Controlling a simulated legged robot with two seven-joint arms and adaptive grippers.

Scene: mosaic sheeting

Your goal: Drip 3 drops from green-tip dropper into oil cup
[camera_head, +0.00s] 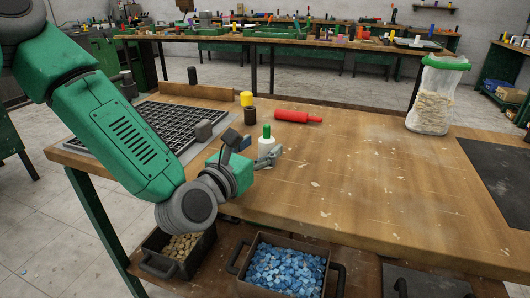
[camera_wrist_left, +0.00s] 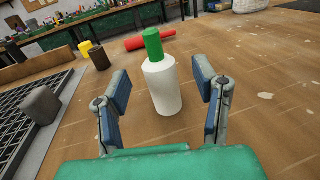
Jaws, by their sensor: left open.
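The green-tip dropper is a white bottle with a green cap (camera_head: 266,142), standing upright on the wooden table. It also shows in the left wrist view (camera_wrist_left: 162,88), centred ahead of and between the fingers. My left gripper (camera_head: 252,148) is open and empty, its two fingers apart on either side of the view, with a gap to the bottle on both sides. A dark brown cup-like cylinder (camera_head: 249,116) stands behind, beside a yellow cylinder (camera_head: 246,98). I cannot tell for sure which thing is the oil cup. My right gripper is not in view.
A black grid tray (camera_head: 165,125) lies at the left, with a grey block (camera_head: 203,130) by its edge. Bins of blue (camera_head: 287,240) and tan tiles sit below the front edge. Mid-right table is clear.

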